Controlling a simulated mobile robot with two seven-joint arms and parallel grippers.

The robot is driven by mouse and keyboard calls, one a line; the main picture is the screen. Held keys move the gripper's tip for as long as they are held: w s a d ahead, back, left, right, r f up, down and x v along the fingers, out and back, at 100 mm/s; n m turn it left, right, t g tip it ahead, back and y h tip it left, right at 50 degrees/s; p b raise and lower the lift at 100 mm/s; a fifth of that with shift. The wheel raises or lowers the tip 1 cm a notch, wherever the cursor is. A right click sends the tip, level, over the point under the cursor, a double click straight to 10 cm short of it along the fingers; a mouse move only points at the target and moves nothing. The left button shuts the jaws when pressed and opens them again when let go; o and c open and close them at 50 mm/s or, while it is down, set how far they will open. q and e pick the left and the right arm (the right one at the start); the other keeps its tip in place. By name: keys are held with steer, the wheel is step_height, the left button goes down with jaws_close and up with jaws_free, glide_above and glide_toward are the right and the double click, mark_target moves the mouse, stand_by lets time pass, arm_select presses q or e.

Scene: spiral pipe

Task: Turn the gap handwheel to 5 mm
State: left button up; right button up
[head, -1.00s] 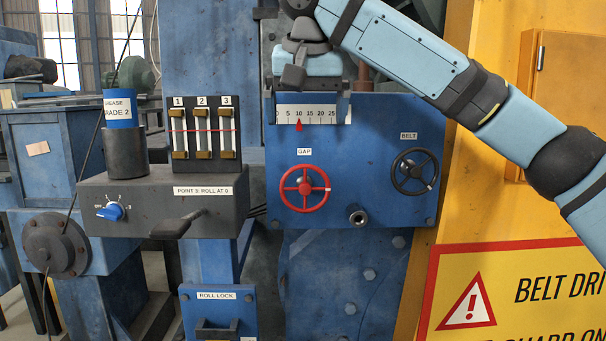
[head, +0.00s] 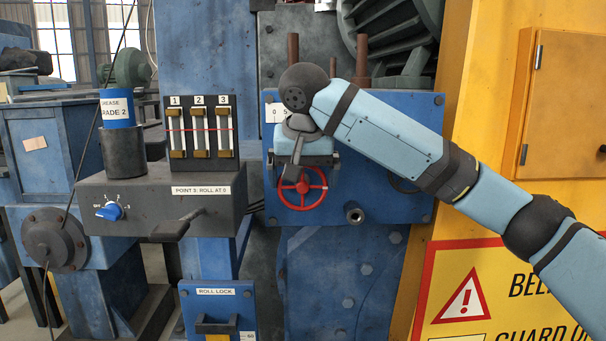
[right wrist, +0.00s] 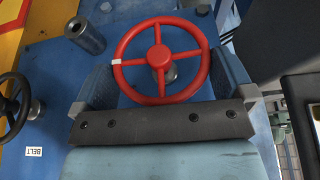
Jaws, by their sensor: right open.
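The red gap handwheel (head: 303,206) is on the blue panel (head: 400,125), its upper part hidden by my right gripper (head: 305,162) in the head view. In the right wrist view the red wheel (right wrist: 165,95) shows whole, with a white mark on its rim at the left. My right gripper (right wrist: 164,66) is open, one finger on each side of the wheel; I cannot tell whether they touch the rim. The gap scale (head: 277,113) shows only its 0 and 5 end; the arm hides the rest and the pointer. My left gripper is not in view.
The black belt handwheel (right wrist: 10,106) is beside the red one, mostly hidden behind my arm in the head view. A metal stub (head: 354,215) sticks out below. A grey box (head: 150,205) with gauges and a grease can (head: 117,110) stands left. A yellow guard (head: 480,110) is right.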

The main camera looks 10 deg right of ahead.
steer(key=c, duration=0.5)
steer(key=shift+a+h, duration=0.15)
steer(key=shift+h, duration=0.15)
steer(key=shift+a+r+n+h, duration=0.1)
steer(key=shift+a+n+h, duration=0.15)
steer(key=shift+h, duration=0.95)
steer(key=shift+w+a+n+g+h, duration=0.1)
steer(key=shift+n+g+h, duration=0.1)
steer(key=shift+h, duration=0.4)
steer(key=shift+a+n+g+h, duration=0.1)
steer(key=shift+n+h, duration=0.05)
steer(key=shift+h, duration=0.45)
steer(key=shift+a+f+h, duration=0.2)
steer(key=shift+f+h, duration=0.1)
steer(key=shift+h, duration=0.8)
steer(key=shift+n, duration=0.3)
steer(key=shift+f+g+h, duration=0.1)
steer(key=shift+g+h, duration=0.2)
